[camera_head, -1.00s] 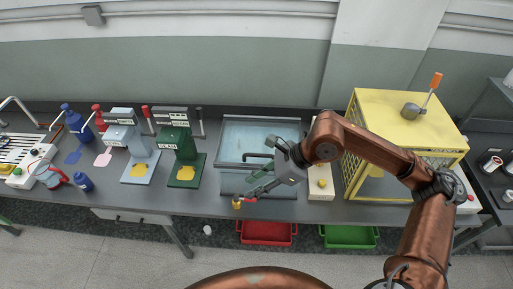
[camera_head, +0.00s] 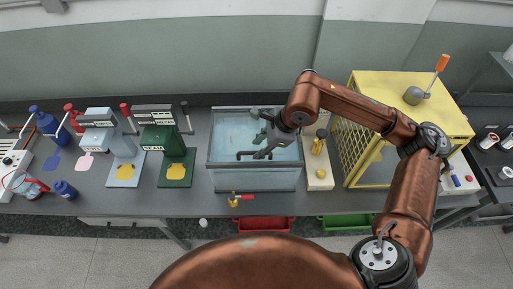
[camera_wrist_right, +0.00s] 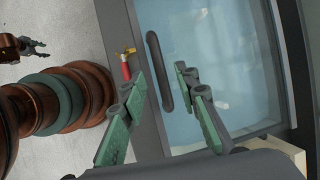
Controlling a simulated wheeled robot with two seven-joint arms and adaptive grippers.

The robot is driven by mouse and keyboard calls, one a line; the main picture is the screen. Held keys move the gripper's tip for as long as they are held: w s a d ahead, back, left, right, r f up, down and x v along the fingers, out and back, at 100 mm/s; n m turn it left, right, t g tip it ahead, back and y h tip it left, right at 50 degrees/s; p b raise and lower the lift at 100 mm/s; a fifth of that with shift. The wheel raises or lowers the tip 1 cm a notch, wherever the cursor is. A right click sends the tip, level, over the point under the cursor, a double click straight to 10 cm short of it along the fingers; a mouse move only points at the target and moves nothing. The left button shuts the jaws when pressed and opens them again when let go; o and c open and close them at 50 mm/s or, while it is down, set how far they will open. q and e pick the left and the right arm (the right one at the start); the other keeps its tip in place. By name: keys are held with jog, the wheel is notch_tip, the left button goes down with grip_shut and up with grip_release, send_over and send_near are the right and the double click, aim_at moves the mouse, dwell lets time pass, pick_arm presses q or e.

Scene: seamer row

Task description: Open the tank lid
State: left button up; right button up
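The lid appears to lie shut. Its dark bar handle (camera_head: 247,154) lies along the near edge and also shows in the right wrist view (camera_wrist_right: 158,70). My right gripper (camera_head: 264,146) is over the lid near the handle. In the right wrist view its green fingers (camera_wrist_right: 160,90) are open, with the handle appearing between them; contact cannot be told. My left gripper (camera_wrist_right: 36,47) seems to show small at that view's upper left; its finger state is unclear.
A brass valve with a red lever (camera_head: 240,198) sticks out at the tank's front. A yellow cage (camera_head: 400,130) and a pale control box (camera_head: 318,170) stand to the right. A green seamer (camera_head: 170,145) stands to the left. Red and green bins lie below.

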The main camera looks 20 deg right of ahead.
jog(key=shift+w+a+f, duration=0.25)
jog(key=shift+a+f, duration=0.05)
jog(key=shift+f, duration=0.75)
jog(key=shift+w+a+f, duration=0.1)
grip_shut()
pick_arm(q)
jog(key=shift+w+r, duration=0.1)
jog(key=shift+w, duration=0.45)
jog(key=shift+w, duration=0.2)
